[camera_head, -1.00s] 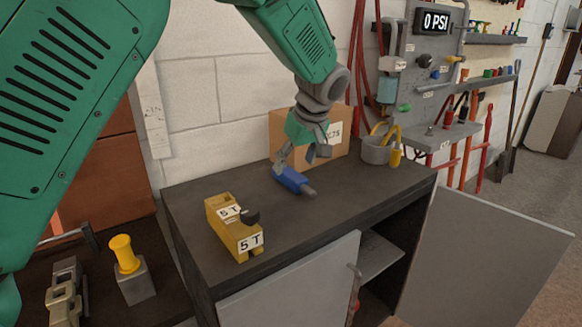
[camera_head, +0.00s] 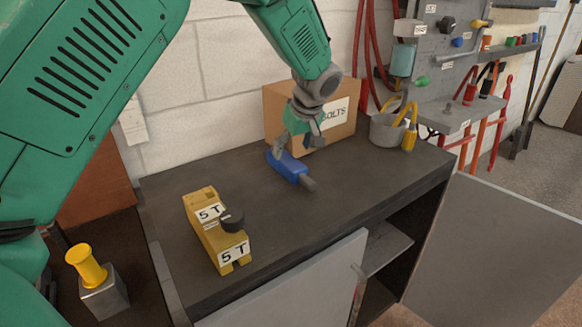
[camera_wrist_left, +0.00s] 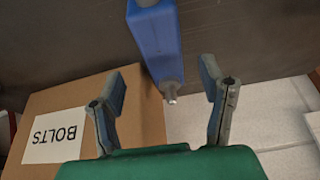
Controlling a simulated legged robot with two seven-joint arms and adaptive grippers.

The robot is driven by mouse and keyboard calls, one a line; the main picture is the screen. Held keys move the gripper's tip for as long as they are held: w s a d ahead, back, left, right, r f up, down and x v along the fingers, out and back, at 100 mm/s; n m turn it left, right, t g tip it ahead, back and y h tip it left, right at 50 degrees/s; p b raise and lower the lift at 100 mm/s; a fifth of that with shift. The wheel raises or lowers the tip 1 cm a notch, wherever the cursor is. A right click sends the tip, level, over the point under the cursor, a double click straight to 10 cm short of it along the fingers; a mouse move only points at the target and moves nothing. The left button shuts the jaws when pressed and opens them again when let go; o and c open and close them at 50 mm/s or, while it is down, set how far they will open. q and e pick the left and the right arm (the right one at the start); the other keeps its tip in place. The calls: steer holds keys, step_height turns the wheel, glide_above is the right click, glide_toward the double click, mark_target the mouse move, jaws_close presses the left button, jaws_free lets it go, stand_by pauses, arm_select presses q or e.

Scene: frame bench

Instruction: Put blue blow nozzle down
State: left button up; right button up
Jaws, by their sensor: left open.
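The blue blow nozzle (camera_head: 288,167) lies on the dark bench top (camera_head: 350,180), in front of the cardboard box, with its grey tip toward the front right. My left gripper (camera_head: 297,143) is just above and behind the nozzle's far end in the head view. It is open. In the left wrist view, the nozzle (camera_wrist_left: 158,42) runs from the top edge down between the two spread fingers (camera_wrist_left: 163,88), with gaps at both sides. Its grey end shows there between the fingers. My right gripper is not in view.
A cardboard box labelled BOLTS (camera_head: 340,112) stands close behind the gripper. A grey pot (camera_head: 386,131) with a yellow handle is to the right. A yellow 5 T jack (camera_head: 212,235) stands at the front left. The bench top between jack and nozzle is clear.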

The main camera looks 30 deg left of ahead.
mark_target(287, 160)
arm_select(q)
steer(key=x, duration=0.5)
steer(key=shift+s+a+b, duration=0.2)
steer(key=shift+a+b, duration=0.15)
steer(key=shift+w+f, duration=0.1)
steer(key=shift+f, duration=0.15)
steer(key=shift+d+r, duration=0.15)
steer(key=shift+d, duration=0.3)
steer(key=c, duration=1.2)
steer(key=shift+a, duration=0.2)
jaws_close()
steer(key=shift+a, duration=0.15)
